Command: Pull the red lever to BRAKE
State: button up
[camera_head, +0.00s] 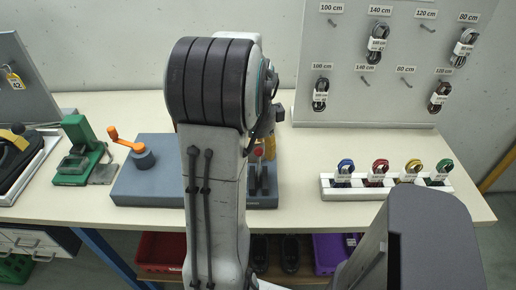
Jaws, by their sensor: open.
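The red lever (257,153) shows only as a small red knob just right of my upright arm link, with a yellow part beside it. It stands over dark slotted parts on a blue-grey base (263,201). My arm hides much of this base and the lever's left side. The lever's exact tilt and any BRAKE marking cannot be made out. My gripper is not visible; my arm's large dark joint and pale link fill the middle of the view.
An orange crank (127,143) stands on a blue-grey block left of my arm. A green device (80,150) is farther left. A white rack (385,189) with coloured lace bundles sits right. A grey pegboard (345,90) stands behind. Bare tabletop (300,150) lies between lever and rack.

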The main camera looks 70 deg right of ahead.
jog(key=shift+d+f, duration=0.1)
jog(key=shift+f, duration=0.8)
jog(key=shift+o, duration=0.2)
grip_shut()
